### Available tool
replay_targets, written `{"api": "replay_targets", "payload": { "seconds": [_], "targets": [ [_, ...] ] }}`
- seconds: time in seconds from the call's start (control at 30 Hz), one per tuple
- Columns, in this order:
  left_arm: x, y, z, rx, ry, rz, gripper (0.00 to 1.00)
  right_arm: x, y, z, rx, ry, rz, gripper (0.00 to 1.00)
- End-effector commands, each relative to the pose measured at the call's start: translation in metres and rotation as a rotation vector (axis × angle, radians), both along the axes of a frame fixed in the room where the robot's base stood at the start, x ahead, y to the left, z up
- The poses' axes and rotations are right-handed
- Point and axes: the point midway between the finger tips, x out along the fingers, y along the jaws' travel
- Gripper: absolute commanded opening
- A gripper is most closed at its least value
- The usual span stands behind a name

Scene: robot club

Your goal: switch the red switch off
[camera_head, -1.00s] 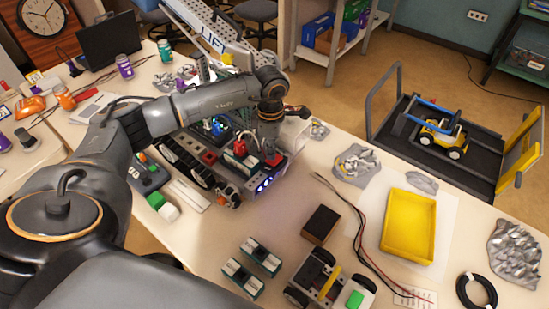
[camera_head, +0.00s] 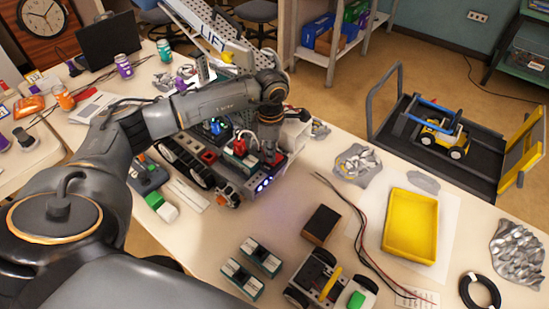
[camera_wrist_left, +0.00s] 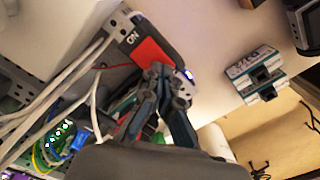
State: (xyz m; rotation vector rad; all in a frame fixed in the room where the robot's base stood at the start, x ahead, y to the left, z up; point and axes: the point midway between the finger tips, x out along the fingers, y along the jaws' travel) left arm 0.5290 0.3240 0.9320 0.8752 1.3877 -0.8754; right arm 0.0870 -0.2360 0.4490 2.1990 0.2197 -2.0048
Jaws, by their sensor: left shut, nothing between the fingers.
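The red switch (camera_wrist_left: 152,56) sits on a dark housing with a white "ON" label beside it in the left wrist view. The housing is on the tracked robot (camera_head: 200,170) on the table. My left gripper (camera_head: 268,160) is over the front of that robot in the head view, hiding most of the switch. In the left wrist view my left gripper (camera_wrist_left: 164,70) is shut and empty, its fingertips overlapping the switch's near edge. I cannot tell whether they touch it. The right gripper is not in view.
A yellow tray (camera_head: 411,226), a brown block (camera_head: 322,224), green-and-white modules (camera_head: 262,257) and red and black cables lie on the right of the table. Grey cables (camera_wrist_left: 60,75) and coloured wires run close to my left gripper. Bare tabletop shows in front of the robot.

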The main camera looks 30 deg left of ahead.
Motion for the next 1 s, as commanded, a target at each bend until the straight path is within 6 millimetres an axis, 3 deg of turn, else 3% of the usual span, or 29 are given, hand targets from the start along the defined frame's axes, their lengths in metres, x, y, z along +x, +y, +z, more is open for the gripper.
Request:
{"api": "replay_targets", "payload": {
  "seconds": [0.53, 1.0],
  "targets": [
    [0.0, 0.0, -0.005, 0.0, 0.0, 0.0, 0.0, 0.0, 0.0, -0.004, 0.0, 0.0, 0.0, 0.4],
    [0.0, 0.0, 0.03, 0.0, -0.001, 0.0, 0.0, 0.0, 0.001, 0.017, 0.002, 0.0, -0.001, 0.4]
  ]
}}
